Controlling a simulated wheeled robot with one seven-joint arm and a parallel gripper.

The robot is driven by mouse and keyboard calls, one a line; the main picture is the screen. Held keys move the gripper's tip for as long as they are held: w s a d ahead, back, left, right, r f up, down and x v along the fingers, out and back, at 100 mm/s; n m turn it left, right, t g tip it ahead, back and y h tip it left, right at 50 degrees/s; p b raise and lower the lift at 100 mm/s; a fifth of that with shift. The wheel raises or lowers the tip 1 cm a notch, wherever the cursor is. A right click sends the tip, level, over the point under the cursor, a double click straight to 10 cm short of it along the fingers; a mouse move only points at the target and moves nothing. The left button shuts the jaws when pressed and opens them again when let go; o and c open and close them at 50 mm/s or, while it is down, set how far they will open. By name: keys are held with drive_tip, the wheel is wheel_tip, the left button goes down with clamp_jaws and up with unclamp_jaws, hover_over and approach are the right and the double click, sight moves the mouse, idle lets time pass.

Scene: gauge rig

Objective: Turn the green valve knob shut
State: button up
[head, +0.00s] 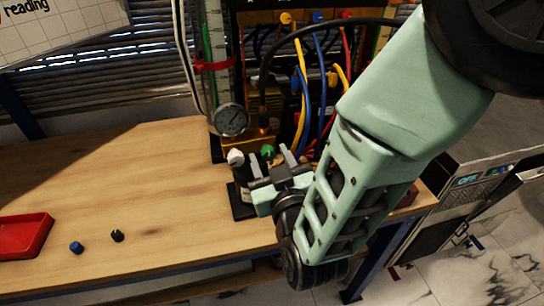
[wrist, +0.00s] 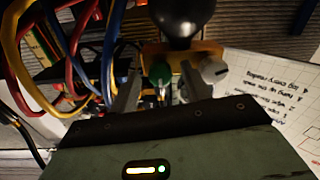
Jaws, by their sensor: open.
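The green valve knob (head: 268,151) is at the rig's foot, in front of the brass block. It also shows in the wrist view (wrist: 159,74), with a pale mark on it. My gripper (head: 267,157) is open, with its two grey fingers pointing at the rig.
A white knob (head: 235,157) is just left of the green one, near my left finger. A pressure gauge (head: 230,120) stands above it. Blue and yellow cables (head: 301,85) hang behind. A red tray (head: 24,236) and two small knobs lie on the otherwise clear bench left.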

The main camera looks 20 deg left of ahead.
drive_tip(key=c, duration=1)
drive_tip(key=shift+f+m+b, duration=0.1)
drive_tip(key=shift+m+b, duration=0.2)
drive_tip(key=shift+b, duration=0.2)
drive_tip(key=m+b, duration=0.2)
drive_tip(key=b, duration=0.1)
drive_tip(key=shift+f+m+b, duration=0.15)
drive_tip(key=shift+m+b, duration=0.15)
drive_tip(key=shift+b, duration=0.05)
drive_tip(key=m+b, duration=0.5)
drive_tip(key=b, duration=0.1)
drive_tip(key=shift+b, duration=0.35)
drive_tip(key=m+b, duration=0.9)
drive_tip(key=shift+r+m+b, duration=0.2)
drive_tip(key=shift+m+b, duration=0.1)
